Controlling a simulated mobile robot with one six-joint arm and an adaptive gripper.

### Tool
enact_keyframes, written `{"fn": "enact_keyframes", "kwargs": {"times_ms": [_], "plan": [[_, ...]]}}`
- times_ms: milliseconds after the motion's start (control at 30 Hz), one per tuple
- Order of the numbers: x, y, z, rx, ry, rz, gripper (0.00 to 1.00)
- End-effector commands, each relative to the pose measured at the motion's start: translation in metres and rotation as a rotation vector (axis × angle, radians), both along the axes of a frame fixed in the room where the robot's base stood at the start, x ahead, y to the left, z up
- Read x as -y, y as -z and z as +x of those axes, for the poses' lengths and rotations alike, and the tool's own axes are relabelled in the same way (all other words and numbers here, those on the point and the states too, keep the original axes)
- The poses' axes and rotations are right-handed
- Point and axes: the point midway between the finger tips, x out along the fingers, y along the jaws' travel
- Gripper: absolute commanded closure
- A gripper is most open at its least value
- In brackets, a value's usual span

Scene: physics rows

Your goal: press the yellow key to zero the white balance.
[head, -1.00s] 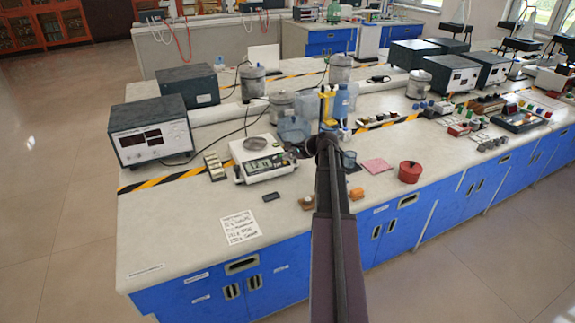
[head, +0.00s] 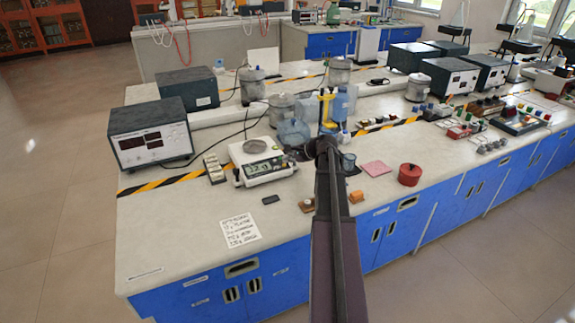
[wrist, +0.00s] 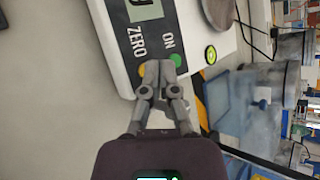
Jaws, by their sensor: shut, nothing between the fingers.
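The white balance (head: 259,176) stands on the near bench, with a round metal pan and a lit green display; the digits are too small to read surely. In the wrist view the balance (wrist: 187,15) shows a "ZERO" label, with the yellow key (wrist: 142,69) below it, partly hidden by my fingertips. A green key (wrist: 176,60) under "ON" lies just right of the fingers. My gripper (wrist: 158,67) is shut and empty, its tips over or at the yellow key's edge; I cannot tell whether they touch it. In the head view my gripper (head: 296,154) is beside the balance's right end.
A red pot (head: 410,174), a pink cloth (head: 376,168) and an orange block (head: 357,197) lie to the right.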

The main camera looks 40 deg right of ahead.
Motion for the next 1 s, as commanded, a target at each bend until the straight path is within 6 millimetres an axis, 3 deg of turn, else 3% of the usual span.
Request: {"fn": "enact_keyframes", "kwargs": {"times_ms": [1000], "plan": [[-0.0008,0.0082,0.0054,0.000,-0.002,0.000,1.00]]}}
